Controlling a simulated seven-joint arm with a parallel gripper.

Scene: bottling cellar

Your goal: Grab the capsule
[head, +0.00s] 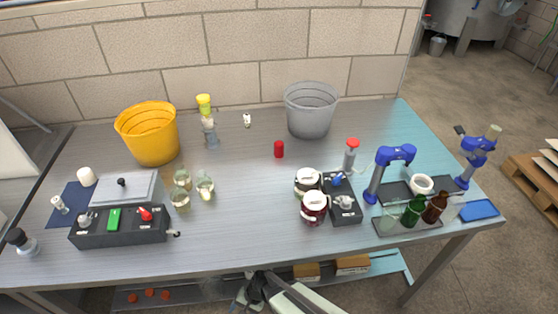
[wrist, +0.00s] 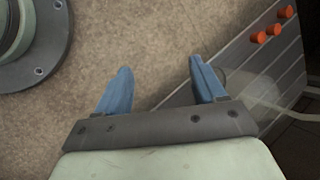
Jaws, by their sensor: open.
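The capsule (head: 279,149) looks like a small red cylinder standing upright on the grey table, left of and in front of the grey bucket. It does not show in the wrist view. My gripper (wrist: 158,70) has two blue fingers spread wide apart with nothing between them. It points down at the brown floor, in front of the table and well away from the capsule. In the head view my arm shows at the bottom edge, and the fingers cannot be made out clearly.
A yellow bucket (head: 149,134) and a grey bucket (head: 311,110) stand at the back. Dark-filled jars (head: 314,209) and a black control box (head: 341,199) are right of centre. Glass flasks (head: 204,188) stand left. The table between is clear. A lower shelf (wrist: 276,62) holds orange-red pieces.

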